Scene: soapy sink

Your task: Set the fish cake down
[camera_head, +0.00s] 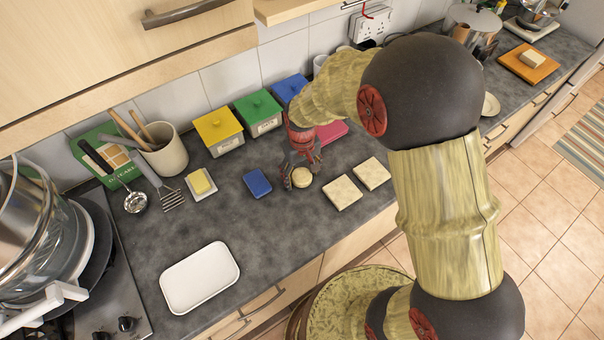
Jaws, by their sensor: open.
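A round, pale yellow-beige disc (302,178), which looks like the fish cake, appears to rest on the dark countertop (255,215). My gripper (300,172) points down at it with red and dark fingers. The fingers are open, with one on the left side of the disc and one at its upper right. I cannot tell whether either finger touches it. The gripper partly covers the disc's back edge.
A blue sponge (257,183) lies left of the gripper, two pale square slices (342,192) to the right, and a pink-red item (331,132) behind. A butter dish (201,186), white tray (200,276) and lidded canisters (219,132) stand further left. The counter's front-middle is clear.

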